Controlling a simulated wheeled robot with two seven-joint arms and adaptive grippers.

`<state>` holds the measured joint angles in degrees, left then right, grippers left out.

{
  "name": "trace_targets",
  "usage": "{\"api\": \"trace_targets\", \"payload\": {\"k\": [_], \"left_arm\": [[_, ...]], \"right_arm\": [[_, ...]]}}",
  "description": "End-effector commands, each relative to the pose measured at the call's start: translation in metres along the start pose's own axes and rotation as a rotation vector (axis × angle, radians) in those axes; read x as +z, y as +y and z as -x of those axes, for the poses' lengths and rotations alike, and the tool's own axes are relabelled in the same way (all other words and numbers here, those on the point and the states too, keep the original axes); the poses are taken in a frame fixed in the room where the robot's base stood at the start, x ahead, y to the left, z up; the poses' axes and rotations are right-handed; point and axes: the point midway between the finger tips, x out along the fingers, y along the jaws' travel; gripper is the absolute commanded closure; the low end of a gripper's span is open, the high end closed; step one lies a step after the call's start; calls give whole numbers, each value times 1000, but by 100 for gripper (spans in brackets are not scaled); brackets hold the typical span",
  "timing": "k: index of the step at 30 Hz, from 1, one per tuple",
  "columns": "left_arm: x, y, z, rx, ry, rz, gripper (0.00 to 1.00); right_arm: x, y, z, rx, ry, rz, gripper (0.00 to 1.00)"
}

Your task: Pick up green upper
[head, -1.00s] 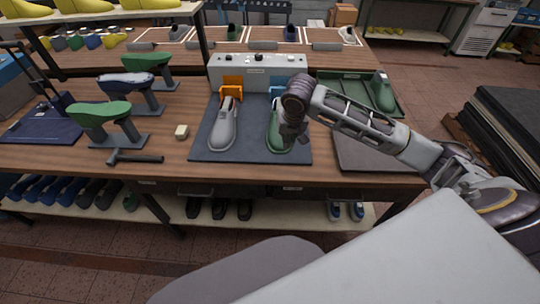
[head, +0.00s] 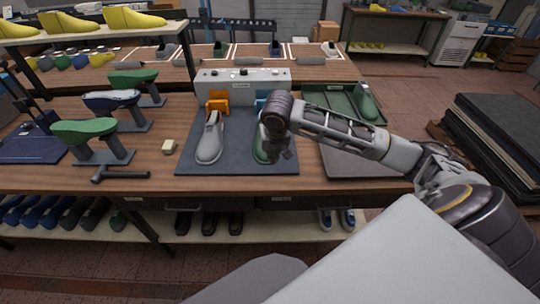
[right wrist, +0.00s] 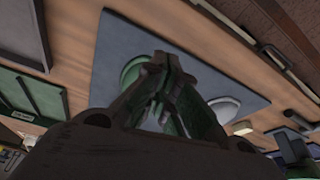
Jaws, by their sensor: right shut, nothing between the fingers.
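A green upper (head: 261,146) stands on the dark grey mat (head: 190,168) in the head view, to the right of a grey upper (head: 209,142). My right gripper (head: 281,152) is at the right side of the green upper and hides part of it. In the right wrist view the shut fingers (right wrist: 170,72) are in front of the green upper (right wrist: 131,71), with nothing held between them. I cannot tell whether they touch it. The grey upper also shows there (right wrist: 226,108). My left gripper is not in view.
A control box (head: 243,82) with an orange and a blue clamp stands behind the mat. A green tray (head: 312,106) holding another green shoe-shaped piece (head: 367,102) is at the right. A hammer (head: 120,175) and stands with lasts are at the left.

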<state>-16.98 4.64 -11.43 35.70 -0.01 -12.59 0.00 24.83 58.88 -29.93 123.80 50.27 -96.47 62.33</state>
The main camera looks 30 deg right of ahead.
Motion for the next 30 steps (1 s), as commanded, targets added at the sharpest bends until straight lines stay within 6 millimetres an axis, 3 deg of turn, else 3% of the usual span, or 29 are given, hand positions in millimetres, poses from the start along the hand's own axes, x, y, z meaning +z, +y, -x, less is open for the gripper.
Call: {"api": "trace_targets", "payload": {"k": [24,30], "left_arm": [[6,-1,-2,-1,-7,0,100],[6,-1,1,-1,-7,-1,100]], "right_arm": [[0,0,-97,0,-1,-1,100],[-21,0,-100,0,1,-2,100]]}}
